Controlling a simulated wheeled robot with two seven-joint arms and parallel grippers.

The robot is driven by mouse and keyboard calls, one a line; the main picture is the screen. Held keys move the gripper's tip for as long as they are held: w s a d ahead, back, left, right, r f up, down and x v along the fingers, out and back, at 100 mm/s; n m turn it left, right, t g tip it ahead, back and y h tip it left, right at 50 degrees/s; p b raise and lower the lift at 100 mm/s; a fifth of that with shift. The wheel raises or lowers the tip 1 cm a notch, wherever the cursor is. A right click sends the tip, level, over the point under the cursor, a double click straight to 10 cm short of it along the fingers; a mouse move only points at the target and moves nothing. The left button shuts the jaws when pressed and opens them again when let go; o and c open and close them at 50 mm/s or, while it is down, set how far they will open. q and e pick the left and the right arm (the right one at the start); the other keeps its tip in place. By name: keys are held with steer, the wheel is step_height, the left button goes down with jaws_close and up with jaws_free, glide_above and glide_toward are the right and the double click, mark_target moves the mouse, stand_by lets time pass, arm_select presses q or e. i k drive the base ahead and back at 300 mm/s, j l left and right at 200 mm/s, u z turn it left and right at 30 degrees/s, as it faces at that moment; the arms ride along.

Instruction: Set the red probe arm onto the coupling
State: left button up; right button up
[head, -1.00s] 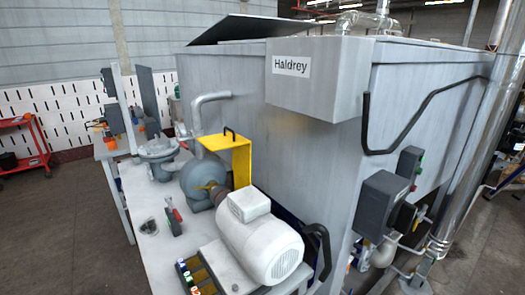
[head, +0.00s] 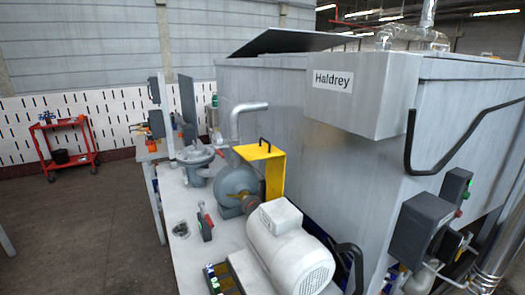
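A small dark grey tool with a red arm (head: 204,215), which looks like the red probe arm, stands on the pale bench top (head: 183,262), left of the motor. The white motor (head: 287,248) sits at the front of the bench, with the grey round pump (head: 236,187) behind it. The coupling (head: 250,204) shows as a dark, brownish part between pump and motor, partly hidden by the motor. The probe arm is apart from the coupling. Neither of my grippers is in view.
A yellow guard (head: 265,169) with a black handle stands by the coupling. The large grey Haldrey cabinet (head: 350,150) closes off the right. A small tray (head: 222,279) lies at the bench's front. A red cart (head: 65,145) stands far left; floor between is clear.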

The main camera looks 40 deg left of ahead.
mark_target(201, 203)
steer(key=u, duration=1.6)
